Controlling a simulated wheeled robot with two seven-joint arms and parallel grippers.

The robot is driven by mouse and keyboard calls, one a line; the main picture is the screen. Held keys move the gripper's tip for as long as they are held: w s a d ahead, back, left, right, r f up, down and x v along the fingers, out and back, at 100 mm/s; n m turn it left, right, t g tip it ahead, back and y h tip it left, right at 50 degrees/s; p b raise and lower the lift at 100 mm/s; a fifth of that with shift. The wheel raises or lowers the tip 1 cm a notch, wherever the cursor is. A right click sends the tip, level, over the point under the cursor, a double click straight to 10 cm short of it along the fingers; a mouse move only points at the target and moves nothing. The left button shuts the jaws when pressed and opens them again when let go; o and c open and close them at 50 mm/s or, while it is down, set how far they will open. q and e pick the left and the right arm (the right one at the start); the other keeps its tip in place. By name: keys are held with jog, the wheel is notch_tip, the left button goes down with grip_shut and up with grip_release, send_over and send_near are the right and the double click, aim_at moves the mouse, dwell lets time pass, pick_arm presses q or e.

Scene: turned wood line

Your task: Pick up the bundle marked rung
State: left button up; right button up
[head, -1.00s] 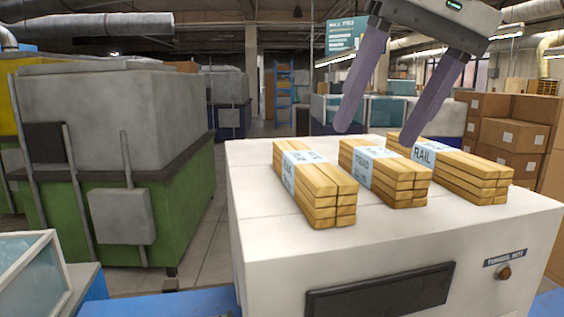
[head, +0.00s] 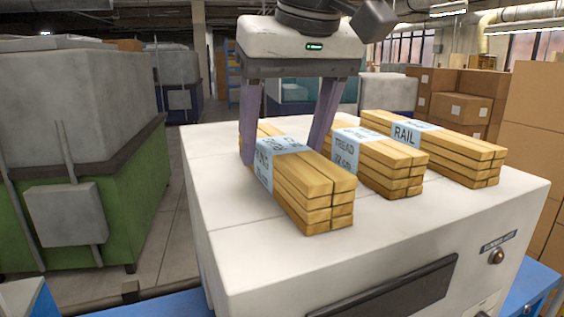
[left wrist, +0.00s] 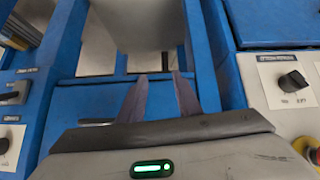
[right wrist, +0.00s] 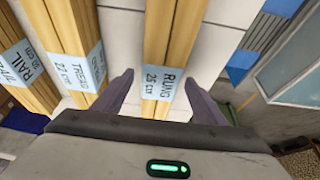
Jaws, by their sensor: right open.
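The bundle marked rung (head: 315,195) is a stack of yellow wood strips with a pale blue band, lying on the white machine top (head: 215,195). Its band reads RUNG 26 cm in the right wrist view (right wrist: 163,85). My right gripper (head: 282,152) is open above it, one finger on each side, around the banded part. The right wrist view shows gaps between the bundle and both fingers. The bundles marked tread (head: 385,172) and rail (head: 450,150) lie to its right. My left gripper (left wrist: 160,76) is open and empty, over blue equipment.
The tread bundle stands close to the right finger. The machine top is clear left of the rung bundle. A green and grey machine (head: 110,190) stands to the left. Cardboard boxes (head: 460,105) are stacked at the back right.

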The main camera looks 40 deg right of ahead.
aim_at(281, 144)
jog(key=shift+x, duration=0.95)
jog(key=shift+w+r, duration=0.1)
jog(key=shift+r, duration=0.05)
jog(key=c, duration=1.5)
jog(key=shift+r, duration=0.1)
notch_tip(281, 144, up, 10)
jog(key=shift+f, duration=0.15)
